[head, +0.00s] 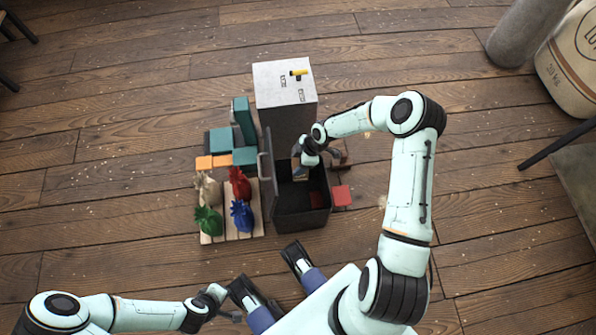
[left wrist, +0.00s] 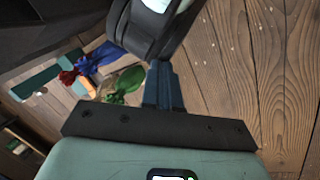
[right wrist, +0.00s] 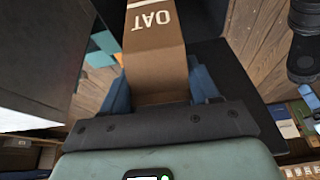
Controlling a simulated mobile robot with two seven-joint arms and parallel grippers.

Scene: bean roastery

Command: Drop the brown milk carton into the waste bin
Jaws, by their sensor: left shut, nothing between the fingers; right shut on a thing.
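The brown milk carton (right wrist: 156,45), with white "OAT" lettering, is between the fingers of my right gripper (right wrist: 161,88) in the right wrist view. In the head view the right gripper (head: 301,166) reaches down over the open waste bin (head: 302,220), a dark box. The carton (head: 298,173) shows only partly there, over the bin's opening; I cannot tell how deep it sits. My left gripper (left wrist: 164,86) is shut and empty, low and away from the bin.
The bin's dark lid (head: 266,182) stands upright on its left. A grey-topped cabinet (head: 284,80) is behind. Several colored sacks (head: 208,187) stand on a pallet at left, near teal boxes (head: 221,140). A red piece (head: 341,195) lies to the right. Wooden floor is open around.

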